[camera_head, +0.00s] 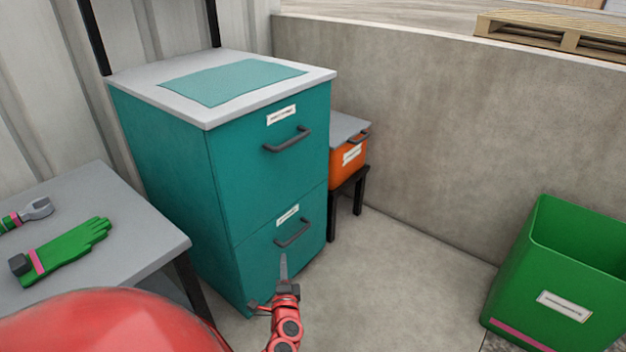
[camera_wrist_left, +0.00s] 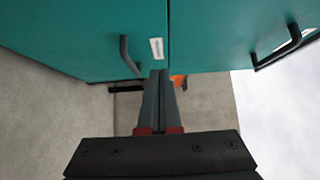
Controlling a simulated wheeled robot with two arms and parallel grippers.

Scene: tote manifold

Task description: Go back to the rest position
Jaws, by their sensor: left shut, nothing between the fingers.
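My left gripper (camera_head: 283,268) is red with grey fingers and shows at the bottom middle of the head view, in front of the lower drawer of a teal cabinet (camera_head: 165,150). In the left wrist view its fingers (camera_wrist_left: 160,75) are together with nothing between them. The cabinet's upper handle (camera_head: 288,139) and lower handle (camera_head: 292,233) both show, and both drawers look closed. The fingertips appear just below the lower handle in the head view; I cannot tell the exact gap. My right gripper is not in view.
A grey table (camera_head: 130,218) at left holds a green glove (camera_head: 70,252) and a wrench (camera_head: 37,209). An orange box (camera_head: 346,167) on a black stand is behind the cabinet. A green bin (camera_head: 522,280) stands at right. Concrete floor (camera_head: 400,270) between them is clear.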

